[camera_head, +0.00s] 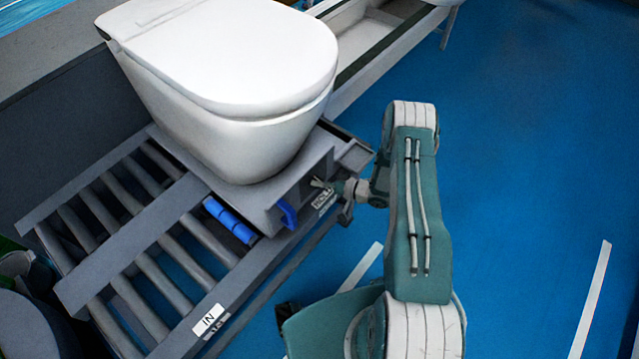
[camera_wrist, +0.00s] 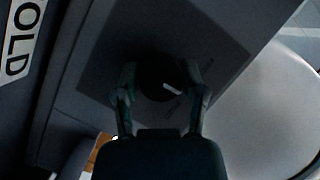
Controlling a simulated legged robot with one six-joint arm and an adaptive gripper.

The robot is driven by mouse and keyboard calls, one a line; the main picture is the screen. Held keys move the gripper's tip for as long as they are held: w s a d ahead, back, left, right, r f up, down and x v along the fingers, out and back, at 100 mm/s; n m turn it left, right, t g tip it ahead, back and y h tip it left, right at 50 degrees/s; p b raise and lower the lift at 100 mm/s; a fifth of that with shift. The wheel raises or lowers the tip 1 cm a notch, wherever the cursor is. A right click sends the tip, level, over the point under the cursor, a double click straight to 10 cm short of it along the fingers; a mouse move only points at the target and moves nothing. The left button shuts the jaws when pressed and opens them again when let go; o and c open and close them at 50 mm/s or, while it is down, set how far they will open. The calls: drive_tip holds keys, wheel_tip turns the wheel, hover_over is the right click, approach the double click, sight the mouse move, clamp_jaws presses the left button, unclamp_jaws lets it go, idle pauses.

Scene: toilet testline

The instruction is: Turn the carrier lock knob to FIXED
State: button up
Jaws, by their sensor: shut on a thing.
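The carrier lock knob (camera_wrist: 158,76) is round and dark with a short white pointer mark. In the wrist view it sits on a dark grey panel (camera_wrist: 215,50), its mark slanting toward the lower right. My gripper (camera_wrist: 160,82) has a finger on each side of the knob and is shut on it. In the head view my gripper (camera_head: 335,187) reaches the front side of the grey carrier (camera_head: 262,215) beneath the white toilet (camera_head: 225,70). The knob is hidden there. Any lettering around the knob is too dark to read.
The carrier stands on a roller conveyor (camera_head: 130,245) with an "IN" label (camera_head: 209,320). A blue handle (camera_head: 287,214) and blue roller (camera_head: 230,220) are close to my gripper. A label ending in "OLD" (camera_wrist: 18,40) shows in the wrist view.

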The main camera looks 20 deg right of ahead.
drive_tip(key=m+y, duration=0.1)
drive_tip(key=m, duration=0.2)
drive_tip(key=shift+d+f+m+y, duration=0.1)
drive_tip(key=shift+f+m+y, duration=0.05)
drive_tip(key=shift+m+y, duration=0.25)
drive_tip(key=shift+s+m+t+y, duration=0.1)
drive_tip(key=shift+m+t+y, duration=0.5)
drive_tip(key=shift+m, duration=1.1)
drive_tip(key=o, duration=1.1)
drive_tip(key=shift+f, duration=0.1)
drive_tip(key=shift+o, duration=0.2)
drive_tip(key=shift+d, duration=0.1)
drive_tip(key=r+v, duration=0.1)
drive_tip(key=v, duration=1)
drive_tip(key=shift+d+f, duration=0.4)
drive_tip(key=shift+f, duration=0.15)
